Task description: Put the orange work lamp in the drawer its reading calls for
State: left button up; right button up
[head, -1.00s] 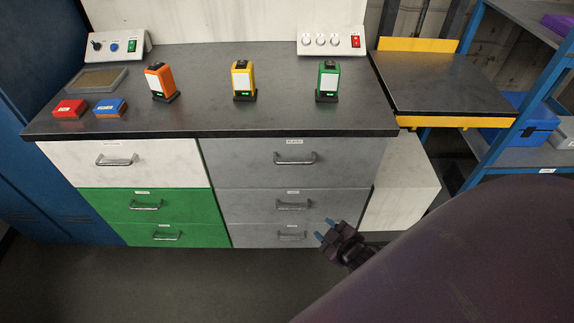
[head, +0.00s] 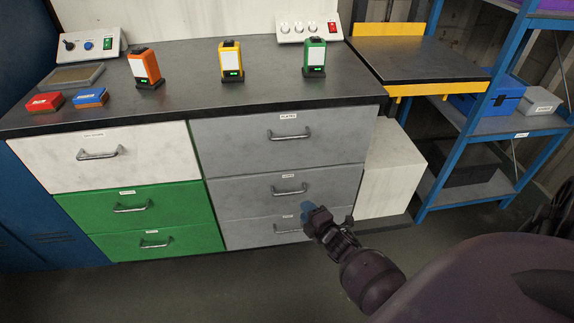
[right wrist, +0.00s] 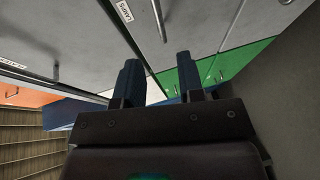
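The orange work lamp (head: 145,67) stands upright on the dark worktop, with a green lit readout at its base too small to read. A yellow lamp (head: 231,61) and a green lamp (head: 314,57) stand to its right. My right gripper (head: 292,203) is in front of the lower grey drawers, far from the orange lamp. In the right wrist view its two fingers (right wrist: 160,82) are apart with nothing between them. My left gripper is out of view.
A red box (head: 44,102) and a blue box (head: 90,97) lie near a tray (head: 72,78) at the worktop's left. Control boxes stand at the back. A yellow-edged side table (head: 420,60) and blue shelf (head: 500,130) are at right. The floor in front is clear.

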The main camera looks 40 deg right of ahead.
aim_at(289, 193)
jog(key=shift+b+x, duration=1.45)
jog(key=shift+x, duration=4.05)
grip_shut()
